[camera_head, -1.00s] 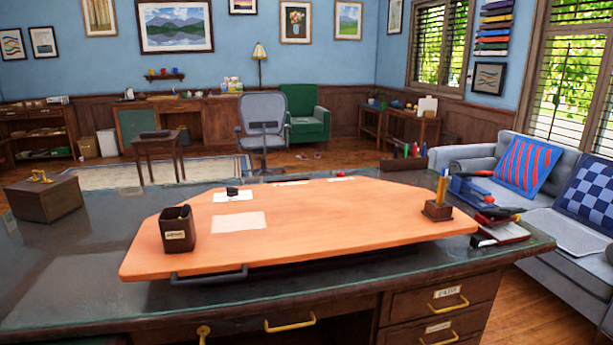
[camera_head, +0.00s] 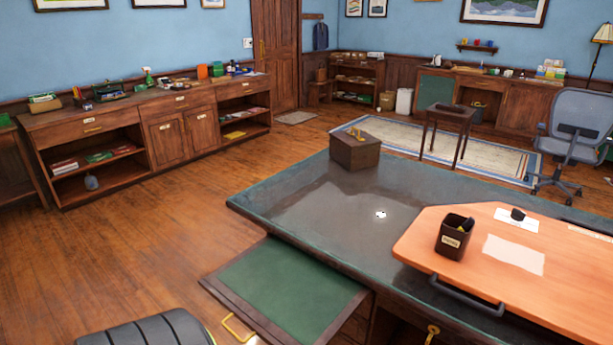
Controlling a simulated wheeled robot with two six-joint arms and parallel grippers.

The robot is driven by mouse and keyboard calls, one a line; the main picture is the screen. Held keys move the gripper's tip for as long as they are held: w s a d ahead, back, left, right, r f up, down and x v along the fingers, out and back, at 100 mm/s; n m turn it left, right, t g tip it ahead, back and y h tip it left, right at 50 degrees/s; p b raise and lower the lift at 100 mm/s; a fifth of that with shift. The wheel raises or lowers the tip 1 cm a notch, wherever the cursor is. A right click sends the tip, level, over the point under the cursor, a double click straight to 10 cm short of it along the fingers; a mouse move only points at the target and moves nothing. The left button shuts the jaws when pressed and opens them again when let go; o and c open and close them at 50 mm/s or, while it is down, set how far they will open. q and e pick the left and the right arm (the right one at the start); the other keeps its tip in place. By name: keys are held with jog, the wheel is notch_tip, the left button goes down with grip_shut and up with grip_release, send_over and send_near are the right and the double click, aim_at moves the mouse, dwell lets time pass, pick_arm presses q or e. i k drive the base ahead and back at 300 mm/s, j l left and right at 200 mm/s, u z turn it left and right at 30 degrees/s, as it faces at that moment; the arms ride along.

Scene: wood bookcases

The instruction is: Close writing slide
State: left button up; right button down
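The writing slide (camera_head: 285,288) is a flat green panel with a dark wooden frame. It is pulled out from the left end of the desk (camera_head: 300,205), just below the top. A yellow handle (camera_head: 236,328) is on its outer front edge, near the bottom of the picture. Neither of my grippers is in view.
A dark ribbed object (camera_head: 150,331), cut off by the bottom edge, is left of the slide. An orange board (camera_head: 420,245) with a pen cup (camera_head: 453,240) and a wooden box (camera_head: 355,152) are on the desk. Open wooden floor (camera_head: 150,240) lies to the left.

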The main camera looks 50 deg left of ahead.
aim_at(285, 294)
jog(key=u, duration=0.5)
jog(key=j+u, duration=0.15)
jog(key=u, duration=0.3)
jog(key=j+u, duration=0.1)
jog(key=u, duration=0.4)
jog(key=j+u, duration=0.1)
jog(key=u, duration=0.4)
